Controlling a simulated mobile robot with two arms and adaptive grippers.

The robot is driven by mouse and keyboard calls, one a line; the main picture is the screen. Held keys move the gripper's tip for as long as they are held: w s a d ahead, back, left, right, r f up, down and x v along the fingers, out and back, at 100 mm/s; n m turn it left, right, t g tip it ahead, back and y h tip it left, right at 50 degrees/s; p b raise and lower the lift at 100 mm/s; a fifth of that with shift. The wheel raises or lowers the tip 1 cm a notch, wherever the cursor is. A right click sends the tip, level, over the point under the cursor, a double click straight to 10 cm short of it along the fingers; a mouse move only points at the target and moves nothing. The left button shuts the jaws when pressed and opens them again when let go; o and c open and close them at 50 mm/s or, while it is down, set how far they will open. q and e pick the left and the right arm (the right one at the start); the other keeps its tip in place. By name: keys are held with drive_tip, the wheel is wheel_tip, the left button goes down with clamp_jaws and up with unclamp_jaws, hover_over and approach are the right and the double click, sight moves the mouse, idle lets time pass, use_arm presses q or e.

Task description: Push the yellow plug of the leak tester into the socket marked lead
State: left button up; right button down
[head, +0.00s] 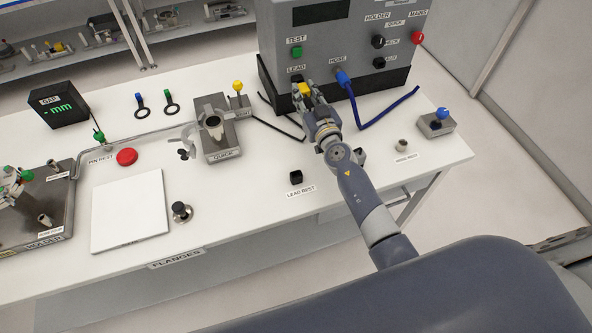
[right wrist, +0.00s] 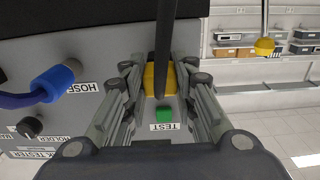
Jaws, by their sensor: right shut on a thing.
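The leak tester (head: 340,45) is a grey box at the back of the bench, with a LEAD label (head: 296,69) low on its front. My right gripper (head: 304,95) is shut on the yellow plug (head: 305,88) close in front of the panel, just below that label. In the right wrist view the yellow plug (right wrist: 158,78) sits between the fingers, and its black cable (right wrist: 164,40) crosses the view above it. The lead socket is hidden by the gripper and plug, so I cannot tell whether the plug is in it. My left gripper is not in view.
A blue hose plug (head: 342,77) sits in the tester right of my gripper, its blue hose (head: 385,107) lying on the bench. The green TEST button (head: 297,51) is above the LEAD label. The QUICK block (head: 217,141) stands left. The black lead rest (head: 296,177) is in front.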

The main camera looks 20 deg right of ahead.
sight(305, 95)
drive_tip(key=shift+w+r, duration=0.1)
drive_tip(key=shift+w, duration=0.4)
idle(1.0)
drive_tip(key=c, duration=1.5)
unclamp_jaws()
drive_tip(key=shift+o, duration=1.4)
drive_tip(key=shift+w, duration=0.15)
drive_tip(key=shift+s, duration=1.3)
drive_tip(key=shift+s+p, duration=0.4)
drive_tip(key=shift+s, duration=1.9)
